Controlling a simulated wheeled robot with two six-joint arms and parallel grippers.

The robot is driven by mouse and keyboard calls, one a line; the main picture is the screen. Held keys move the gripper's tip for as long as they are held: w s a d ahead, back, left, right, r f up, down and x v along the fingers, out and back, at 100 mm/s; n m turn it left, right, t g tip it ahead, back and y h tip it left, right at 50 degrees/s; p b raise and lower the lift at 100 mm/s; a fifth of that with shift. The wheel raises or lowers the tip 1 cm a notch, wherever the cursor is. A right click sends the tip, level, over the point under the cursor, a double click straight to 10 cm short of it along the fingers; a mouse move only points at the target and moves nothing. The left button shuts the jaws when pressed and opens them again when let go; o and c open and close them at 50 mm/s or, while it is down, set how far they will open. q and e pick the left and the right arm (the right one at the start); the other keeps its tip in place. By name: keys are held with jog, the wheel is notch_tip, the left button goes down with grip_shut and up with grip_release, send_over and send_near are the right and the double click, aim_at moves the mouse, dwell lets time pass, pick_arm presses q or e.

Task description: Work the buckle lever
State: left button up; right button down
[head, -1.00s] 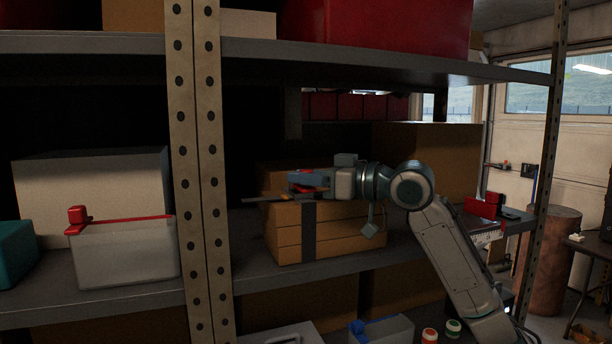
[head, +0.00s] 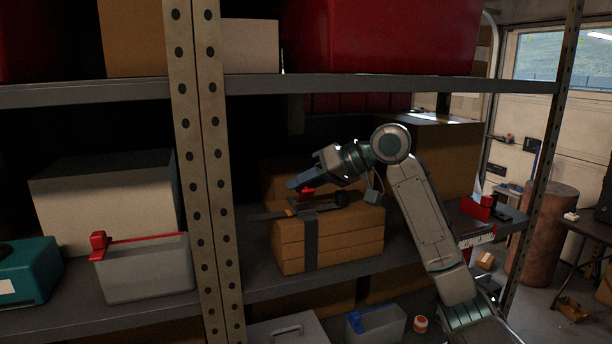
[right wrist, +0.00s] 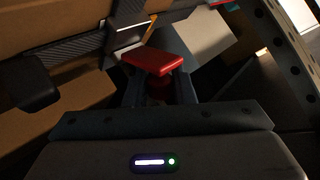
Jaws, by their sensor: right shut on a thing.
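The buckle lever has a red handle (head: 306,191), above a dark buckle on top of a stack of tan boxes (head: 345,240). A dark strap (head: 311,243) runs down the front of the stack. My right gripper (head: 300,184) is tilted down to the left, over the buckle, and is shut on the red handle. In the right wrist view the red handle (right wrist: 153,60) shows between the fingers, with the woven strap (right wrist: 75,47) beside it. The lower part of the lever is partly hidden by the fingers. My left gripper is not in view.
A steel post (head: 196,170) stands left of the stack. The upper shelf (head: 400,83) runs above my right arm. A grey bin with a red rim (head: 145,270) and a teal box (head: 28,270) stand on the left. A large brown box (head: 445,165) is behind my arm.

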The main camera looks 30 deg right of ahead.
jog(key=shift+w+d+m+g, duration=0.15)
jog(key=shift+w+m+g, duration=0.4)
jog(key=shift+g, duration=0.35)
jog(key=shift+w+d+m+g, duration=0.1)
jog(key=shift+w+m+g, duration=0.4)
jog(key=shift+g, duration=0.4)
jog(key=shift+s, duration=0.1)
jog(key=c, duration=1.3)
grip_release()
jog(key=shift+o, duration=0.2)
